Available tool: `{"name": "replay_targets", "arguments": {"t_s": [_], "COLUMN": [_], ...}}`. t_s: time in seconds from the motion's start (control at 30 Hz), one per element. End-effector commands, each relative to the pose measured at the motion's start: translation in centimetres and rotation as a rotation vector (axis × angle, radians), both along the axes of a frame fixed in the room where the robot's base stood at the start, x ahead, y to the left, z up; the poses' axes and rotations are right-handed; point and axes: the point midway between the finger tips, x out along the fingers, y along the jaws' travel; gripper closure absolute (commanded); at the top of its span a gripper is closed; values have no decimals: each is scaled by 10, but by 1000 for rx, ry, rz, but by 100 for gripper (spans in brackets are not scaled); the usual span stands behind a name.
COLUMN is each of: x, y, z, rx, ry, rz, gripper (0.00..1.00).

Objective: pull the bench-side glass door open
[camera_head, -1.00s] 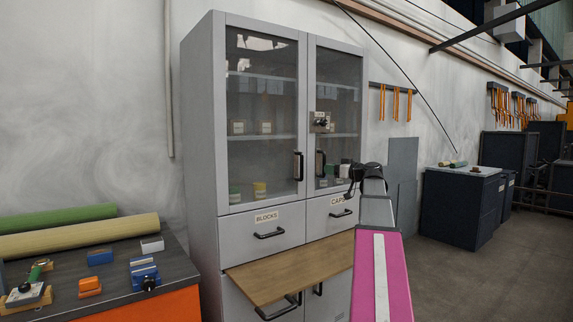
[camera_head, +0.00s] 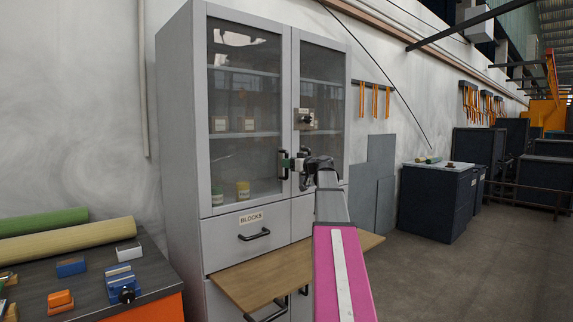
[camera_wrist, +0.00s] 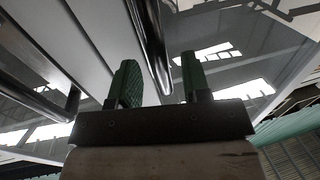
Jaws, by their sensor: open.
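The bench-side glass door (camera_head: 244,110) is the left door of the grey cabinet and looks shut. Its black bar handle (camera_head: 284,172) is at the door's right edge. My gripper (camera_head: 292,160) is at that handle with its green fingers apart. In the wrist view a dark bar handle (camera_wrist: 150,40) runs between the open fingers (camera_wrist: 160,80), and I cannot tell if either finger touches it. Another dark handle (camera_wrist: 35,100) shows at the left there. In the head view my gripper hides the right door's handle.
The right glass door (camera_head: 322,85) carries a small latch plate (camera_head: 304,118). Below are the BLOCKS drawer (camera_head: 250,230) and a wooden shelf board (camera_head: 262,278) jutting out. A bench (camera_head: 150,265) with rolls and small blocks stands at the left.

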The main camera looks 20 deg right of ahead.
Motion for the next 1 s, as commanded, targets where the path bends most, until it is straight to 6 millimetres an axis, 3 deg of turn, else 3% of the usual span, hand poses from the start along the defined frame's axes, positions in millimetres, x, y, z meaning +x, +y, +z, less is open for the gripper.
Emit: {"name": "replay_targets", "arguments": {"t_s": [0.17, 0.5, 0.63, 0.87, 1.0], "x": [13, 15, 15, 12, 0], "y": [8, 9, 9, 9, 9], "z": [0, 0, 0, 0, -1], "rx": [0, 0, 0, 0, 1], "ry": [0, 0, 0, 0, -1], "rz": [0, -1, -1, -5, -31], "gripper": [57, 57, 99, 100, 100]}}
